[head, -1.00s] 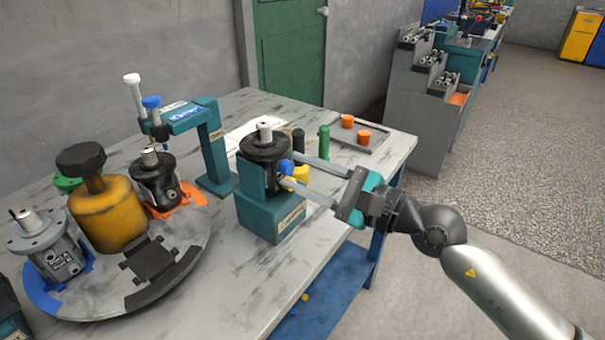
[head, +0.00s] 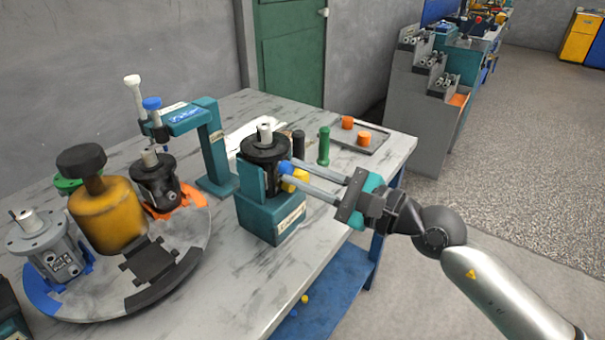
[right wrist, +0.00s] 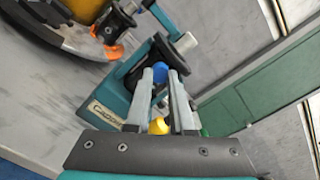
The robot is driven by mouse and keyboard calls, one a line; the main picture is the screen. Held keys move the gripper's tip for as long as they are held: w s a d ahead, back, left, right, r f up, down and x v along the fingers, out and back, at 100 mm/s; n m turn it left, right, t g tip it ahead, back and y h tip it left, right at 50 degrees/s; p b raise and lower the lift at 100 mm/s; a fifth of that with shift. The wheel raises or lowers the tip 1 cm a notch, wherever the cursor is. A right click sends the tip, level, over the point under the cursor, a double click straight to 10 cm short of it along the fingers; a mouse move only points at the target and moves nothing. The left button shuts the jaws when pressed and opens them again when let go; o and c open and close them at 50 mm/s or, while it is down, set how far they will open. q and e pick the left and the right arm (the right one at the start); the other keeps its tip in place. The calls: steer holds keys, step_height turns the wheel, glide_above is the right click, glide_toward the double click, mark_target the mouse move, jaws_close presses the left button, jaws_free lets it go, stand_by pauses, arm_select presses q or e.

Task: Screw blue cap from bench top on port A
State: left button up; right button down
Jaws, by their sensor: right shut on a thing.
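The black motor (head: 266,151) stands upright in a teal holder (head: 274,223) near the right side of the bench. My right gripper (head: 289,170) reaches in from the right and is shut on the blue cap (head: 285,167). The cap sits at the motor's side, where port A would be; I cannot tell whether it is threaded on. In the right wrist view the blue cap (right wrist: 159,71) is between the fingertips, against the dark motor body (right wrist: 168,52). Fingers hide part of the cap and the port. My left gripper is not in view.
A yellow piece (head: 298,178) shows close by the fingers. Black (head: 298,145) and green (head: 324,146) cylinders and a tray (head: 372,146) with orange caps stand behind. A turntable (head: 190,245) with motors and a yellow-bodied tool (head: 108,214) fills the left. A teal stand (head: 213,150) is behind the holder.

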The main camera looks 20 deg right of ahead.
steer(key=shift+r+m+p, duration=0.2)
steer(key=shift+m+p, duration=0.65)
steer(key=shift+m, duration=0.05)
steer(key=shift+m+p, duration=0.9)
steer(key=shift+m, duration=0.3)
steer(key=shift+a+f+m+p, duration=0.15)
steer(key=shift+m+p, duration=0.2)
steer(key=shift+m, duration=0.45)
steer(key=shift+m+p, duration=0.7)
steer(key=m+p, duration=0.2)
steer(key=m, duration=0.1)
